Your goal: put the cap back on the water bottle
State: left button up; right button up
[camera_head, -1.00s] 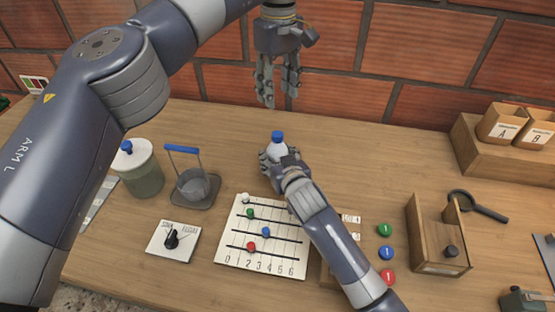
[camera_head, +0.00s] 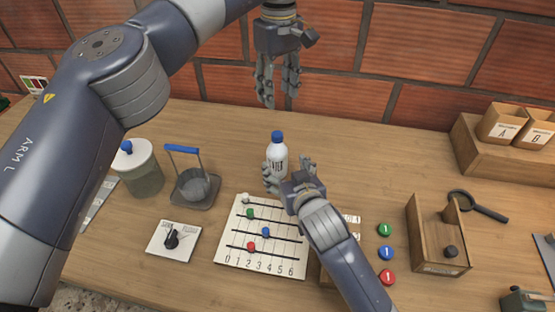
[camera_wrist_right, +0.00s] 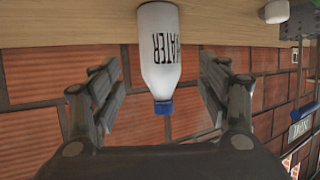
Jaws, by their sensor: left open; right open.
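The white water bottle (camera_head: 277,160) stands upright on the table with its blue cap (camera_head: 278,136) on its neck. In the right wrist view, which is upside down, the bottle (camera_wrist_right: 159,50) and the cap (camera_wrist_right: 163,107) show between my spread fingers. My right gripper (camera_head: 290,175) is open just in front of the bottle, its fingers on either side; whether they touch it cannot be told. My left gripper (camera_head: 278,95) is open and empty, hanging above and behind the bottle with its fingers pointing down. Whether the cap is fully screwed down cannot be told.
A slider board (camera_head: 262,272) lies in front of the bottle. A lidded jar (camera_head: 145,178) and a blue-handled basket (camera_head: 193,188) stand to the left. A wooden box (camera_head: 435,255) and coloured discs (camera_head: 386,253) are at right. The table behind the bottle is clear.

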jog(key=shift+v, duration=1.85)
jog(key=shift+f, duration=0.15)
